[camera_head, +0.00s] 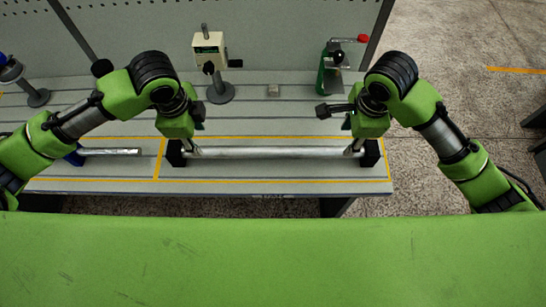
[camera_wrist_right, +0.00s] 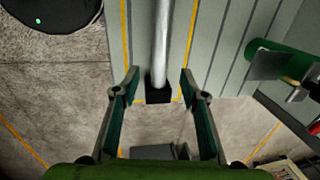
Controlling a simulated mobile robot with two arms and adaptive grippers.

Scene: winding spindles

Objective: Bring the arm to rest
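A long silver spindle (camera_head: 270,153) lies level on the grey table (camera_head: 275,186), inside a yellow-lined area. Black holders stand at its ends, the left one (camera_head: 174,153) and the right one (camera_head: 371,154). My left gripper (camera_head: 189,145) is over the spindle's left end; its fingers are mostly hidden, so its opening is unclear. My right gripper (camera_head: 355,143) is over the right end. In the right wrist view its fingers (camera_wrist_right: 159,76) are spread wide, with the spindle (camera_wrist_right: 161,40) and black holder (camera_wrist_right: 158,95) between them in the picture. Contact cannot be told.
A green press with a red knob (camera_head: 333,68) is near my right arm. A shorter silver rod (camera_head: 112,151) lies at the left.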

